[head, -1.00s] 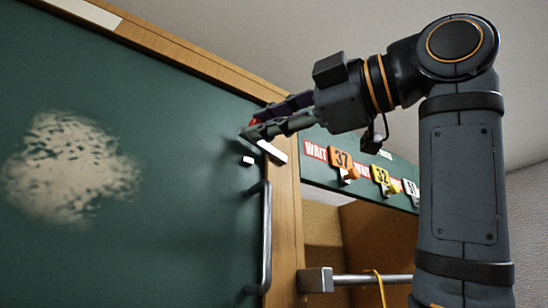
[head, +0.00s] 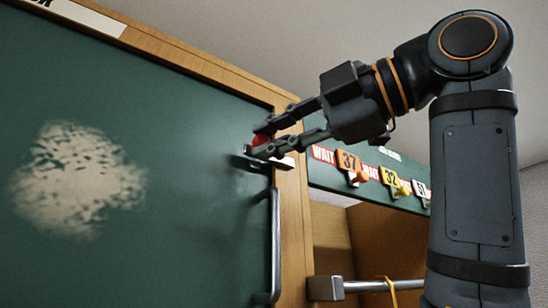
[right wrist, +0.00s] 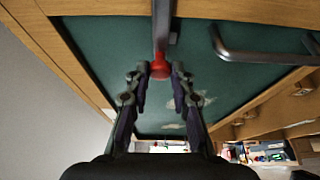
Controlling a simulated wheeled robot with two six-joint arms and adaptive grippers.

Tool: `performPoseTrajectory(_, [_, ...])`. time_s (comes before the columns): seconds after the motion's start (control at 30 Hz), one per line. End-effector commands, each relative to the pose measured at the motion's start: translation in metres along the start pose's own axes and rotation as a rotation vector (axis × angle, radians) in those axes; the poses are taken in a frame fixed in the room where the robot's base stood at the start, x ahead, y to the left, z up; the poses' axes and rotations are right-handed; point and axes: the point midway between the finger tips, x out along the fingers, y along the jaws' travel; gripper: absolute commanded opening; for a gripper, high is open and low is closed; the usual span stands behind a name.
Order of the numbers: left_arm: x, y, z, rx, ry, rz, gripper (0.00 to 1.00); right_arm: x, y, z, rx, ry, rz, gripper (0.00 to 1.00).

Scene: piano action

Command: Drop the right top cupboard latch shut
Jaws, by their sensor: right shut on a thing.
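The right top latch has a red knob (head: 260,140) at the upper right edge of the green cupboard door (head: 180,130). My right gripper (head: 261,140) is shut on this knob, its fingers on either side of it. In the right wrist view the red knob (right wrist: 160,69) sits between the fingertips (right wrist: 159,77), at the end of a metal latch bar (right wrist: 162,28). In the head view, a pale latch piece (head: 286,162) shows at the wooden frame, just below the fingers. The fingers partly hide the latch, so whether it is seated in its catch cannot be told. My left gripper is not in view.
A metal door handle (head: 274,245) stands out just below the latch. To the right are numbered tags (head: 349,162) on pegs along a green rail. A metal bar (head: 370,287) sticks out lower down. Open space lies above my right arm.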

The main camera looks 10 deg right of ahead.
Motion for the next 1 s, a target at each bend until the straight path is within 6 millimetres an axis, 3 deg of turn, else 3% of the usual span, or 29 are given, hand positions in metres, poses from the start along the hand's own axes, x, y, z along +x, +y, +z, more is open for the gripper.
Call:
performPoseTrajectory(0.1, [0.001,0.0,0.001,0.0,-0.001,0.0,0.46,0.001,-0.002,0.0,-0.001,0.002,-0.006,0.0])
performPoseTrajectory(0.13, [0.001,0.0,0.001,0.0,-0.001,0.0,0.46,0.001,-0.002,0.0,-0.001,0.002,-0.006,0.26])
performPoseTrajectory(0.3, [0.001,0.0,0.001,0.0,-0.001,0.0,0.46,0.001,-0.002,0.0,0.0,0.001,-0.005,0.45])
performPoseTrajectory(0.6, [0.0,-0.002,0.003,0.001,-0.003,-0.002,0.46,-0.004,-0.001,0.0,0.0,0.0,-0.002,0.45])
performPoseTrajectory(1.0, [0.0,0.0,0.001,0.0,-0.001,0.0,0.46,-0.069,-0.001,0.0,0.0,-0.001,-0.002,0.45])
